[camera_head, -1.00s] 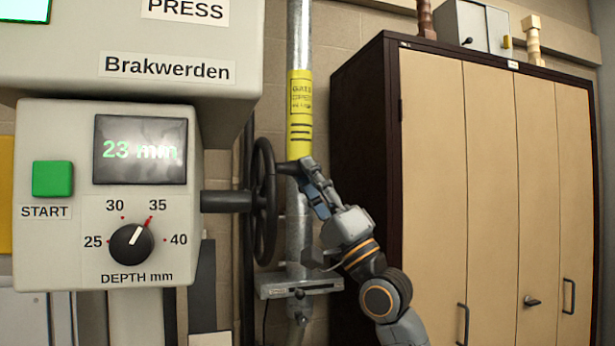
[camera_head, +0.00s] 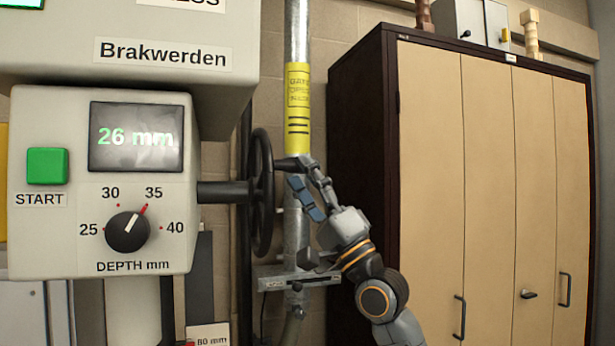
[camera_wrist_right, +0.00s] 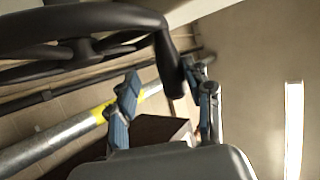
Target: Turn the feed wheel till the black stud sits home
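The black feed wheel (camera_head: 262,195) stands almost edge-on right of the control box, on a dark shaft (camera_head: 225,192). Its handle (camera_head: 287,164) points right, towards my right gripper (camera_head: 309,184). My right gripper's fingers are spread. In the wrist view the handle (camera_wrist_right: 168,68) reaches between the two fingertips of the gripper (camera_wrist_right: 163,90), nearer the right one; I cannot tell whether they touch. The display (camera_head: 137,136) reads 26 mm. The depth dial (camera_head: 127,232) points near 35. I cannot make out a black stud. My left gripper is not in view.
A galvanised pipe (camera_head: 297,40) with a yellow label runs behind the wheel. A slotted grey bracket (camera_head: 320,280) sits below my gripper. A tall cabinet (camera_head: 490,190) stands on the right. A green START button (camera_head: 47,166) is on the control box.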

